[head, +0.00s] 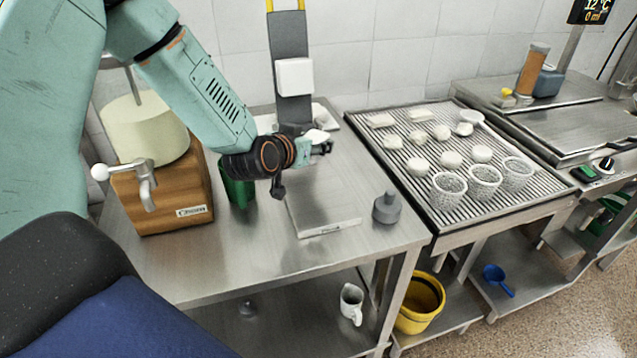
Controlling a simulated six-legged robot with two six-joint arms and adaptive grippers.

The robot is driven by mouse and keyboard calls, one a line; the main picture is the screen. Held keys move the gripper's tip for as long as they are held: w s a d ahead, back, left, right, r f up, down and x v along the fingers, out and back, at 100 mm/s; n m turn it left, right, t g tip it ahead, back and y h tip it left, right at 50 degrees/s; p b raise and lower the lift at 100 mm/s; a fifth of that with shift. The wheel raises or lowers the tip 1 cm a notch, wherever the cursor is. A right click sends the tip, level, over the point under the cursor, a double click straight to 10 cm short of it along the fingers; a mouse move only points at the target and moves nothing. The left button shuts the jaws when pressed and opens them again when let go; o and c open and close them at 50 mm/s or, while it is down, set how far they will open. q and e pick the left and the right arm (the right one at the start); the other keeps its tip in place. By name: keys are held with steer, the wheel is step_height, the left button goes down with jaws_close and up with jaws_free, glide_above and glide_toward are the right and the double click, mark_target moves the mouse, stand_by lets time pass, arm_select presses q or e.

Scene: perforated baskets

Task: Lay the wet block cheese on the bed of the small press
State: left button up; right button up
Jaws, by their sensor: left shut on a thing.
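My left gripper (322,146) hangs over the steel table, above the back of a flat metal plate (322,207). It is shut on a small white piece (318,136), which looks like the block cheese and is mostly hidden by the jaws. The plate lies in front of a grey upright (289,100) with a white box (294,77) on it. I cannot tell for certain whether this is the small press. To the left stands a wooden stand (175,190) with a lever and a large pale cylinder (140,125) on top. My right gripper is not in view.
A grey knobbed weight (387,208) stands right of the plate. A green container (238,187) is left of it. A ribbed draining table (515,190) holds several white cheeses and perforated baskets (484,182). The table's front is clear. A yellow bucket (420,303) stands below.

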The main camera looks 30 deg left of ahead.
arm_select(q)
steer(key=shift+f, duration=0.15)
steer(key=b, duration=0.2)
glide_above(314, 189)
step_height(314, 189, down, 5)
steer(key=shift+f, duration=0.1)
steer(key=shift+w+f, duration=0.1)
steer(key=shift+f, duration=0.25)
steer(key=f, duration=0.3)
steer(key=shift+s+f, duration=0.1)
steer(key=shift+s, duration=0.15)
steer(key=shift+w+f, duration=0.1)
steer(key=shift+w, duration=0.1)
steer(key=shift+a+f, duration=0.1)
steer(key=shift+f, duration=0.05)
steer(key=o, duration=1)
steer(key=shift+s, duration=0.1)
steer(key=o, duration=0.3)
steer(key=shift+o, duration=0.7)
